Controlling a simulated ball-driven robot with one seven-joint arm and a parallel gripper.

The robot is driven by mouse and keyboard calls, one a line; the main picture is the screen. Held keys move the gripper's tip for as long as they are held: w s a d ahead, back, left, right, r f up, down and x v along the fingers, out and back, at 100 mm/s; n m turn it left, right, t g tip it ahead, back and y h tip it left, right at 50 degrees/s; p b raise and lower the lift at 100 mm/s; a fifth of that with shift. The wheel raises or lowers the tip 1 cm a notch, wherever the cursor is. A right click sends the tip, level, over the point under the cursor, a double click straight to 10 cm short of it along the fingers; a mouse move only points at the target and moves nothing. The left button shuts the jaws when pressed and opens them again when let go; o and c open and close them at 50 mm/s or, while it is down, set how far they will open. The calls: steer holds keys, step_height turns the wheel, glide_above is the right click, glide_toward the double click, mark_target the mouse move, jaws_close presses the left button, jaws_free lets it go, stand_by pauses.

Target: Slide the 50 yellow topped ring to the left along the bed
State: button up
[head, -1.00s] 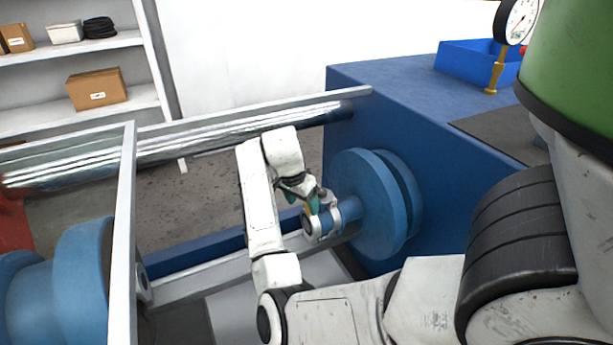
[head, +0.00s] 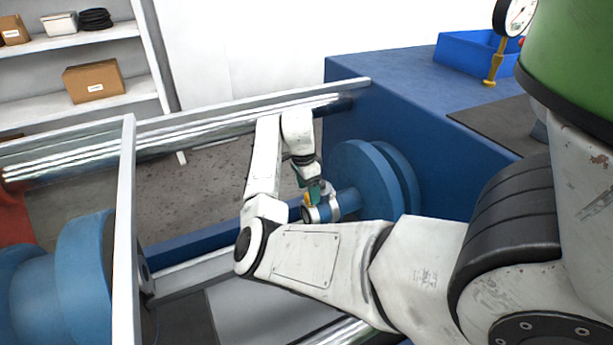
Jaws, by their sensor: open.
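A small silvery ring (head: 330,207) with a yellow top sits around the narrow blue shaft (head: 347,201) in front of the large blue flange disc (head: 368,180). My gripper (head: 312,196) points down at the ring from above, with green fingers at its yellow part. Its jaws are open. The fingers and the ring overlap in this view, so I cannot tell whether they touch. My white forearm hides part of the bed to the left of the ring.
Another blue flanged part (head: 84,270) stands behind that plate. A blue cabinet (head: 400,95) carries a gauge (head: 514,17) and blue bin (head: 470,60).

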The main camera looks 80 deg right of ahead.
steer(key=shift+s+d+f, duration=0.1)
steer(key=shift+f, duration=0.9)
steer(key=shift+s+d+f, duration=0.1)
steer(key=shift+f, duration=0.85)
steer(key=shift+a+f, duration=0.1)
steer(key=shift+a, duration=0.05)
jaws_close()
